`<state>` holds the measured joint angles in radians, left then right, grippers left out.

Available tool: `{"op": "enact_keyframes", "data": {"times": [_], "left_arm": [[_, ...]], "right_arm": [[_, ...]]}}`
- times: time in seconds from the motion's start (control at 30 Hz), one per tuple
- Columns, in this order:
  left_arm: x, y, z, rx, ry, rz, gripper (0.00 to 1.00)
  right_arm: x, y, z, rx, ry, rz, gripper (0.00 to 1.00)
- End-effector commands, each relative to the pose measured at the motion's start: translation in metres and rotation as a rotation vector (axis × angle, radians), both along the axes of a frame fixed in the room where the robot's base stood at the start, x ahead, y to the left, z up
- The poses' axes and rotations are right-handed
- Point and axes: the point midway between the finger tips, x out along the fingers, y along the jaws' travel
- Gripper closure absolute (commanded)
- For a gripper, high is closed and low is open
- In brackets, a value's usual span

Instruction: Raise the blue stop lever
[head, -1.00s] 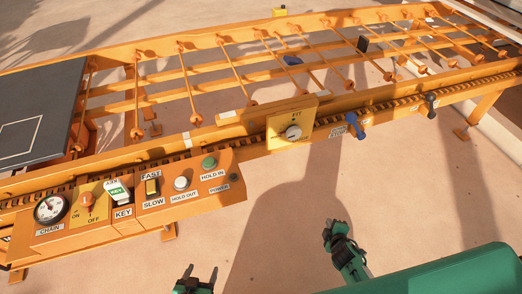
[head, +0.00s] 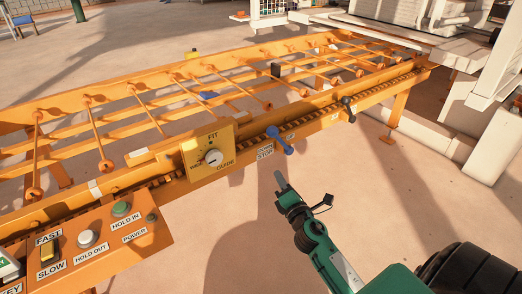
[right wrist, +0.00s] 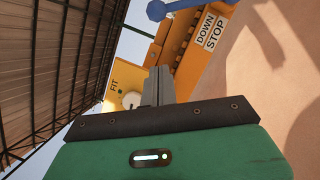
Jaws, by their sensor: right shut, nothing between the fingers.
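The blue stop lever (head: 279,139) sticks out from the front rail of the orange conveyor, right of the yellow guide dial panel. A label reading DOWN STOP (head: 265,152) sits just below and left of it. In the right wrist view the lever's blue ball end (right wrist: 157,10) shows at the top edge, with the DOWN STOP label (right wrist: 211,30) beside it. My right gripper (head: 280,178) is shut and empty, a little below the lever in the head view and apart from it. Its closed fingers (right wrist: 157,86) show in the right wrist view. My left gripper is out of view.
The yellow guide panel (head: 208,152) with its white dial stands left of the lever. A black lever (head: 348,106) is farther right on the same rail. The control box (head: 105,238) is at lower left. Open floor lies in front of the rail.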

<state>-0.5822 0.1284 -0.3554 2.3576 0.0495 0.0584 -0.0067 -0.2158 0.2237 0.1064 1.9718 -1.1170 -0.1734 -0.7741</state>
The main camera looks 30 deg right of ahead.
Motion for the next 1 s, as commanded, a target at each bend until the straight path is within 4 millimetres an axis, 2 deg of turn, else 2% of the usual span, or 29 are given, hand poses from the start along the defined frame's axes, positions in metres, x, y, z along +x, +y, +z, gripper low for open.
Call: {"op": "enact_keyframes", "data": {"times": [0.27,0.43,0.73,1.0], "left_arm": [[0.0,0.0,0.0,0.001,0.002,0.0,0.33],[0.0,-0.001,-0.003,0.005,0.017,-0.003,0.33],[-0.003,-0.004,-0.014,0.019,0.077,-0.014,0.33],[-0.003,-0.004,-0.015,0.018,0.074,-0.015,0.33]], "right_arm": [[0.001,0.0,0.0,0.001,0.001,0.001,1.0],[0.011,-0.002,0.002,0.001,0.001,0.001,1.0],[0.058,-0.011,0.01,0.0,0.0,0.0,1.0],[0.101,-0.019,0.017,0.001,0.0,0.0,1.0]]}}
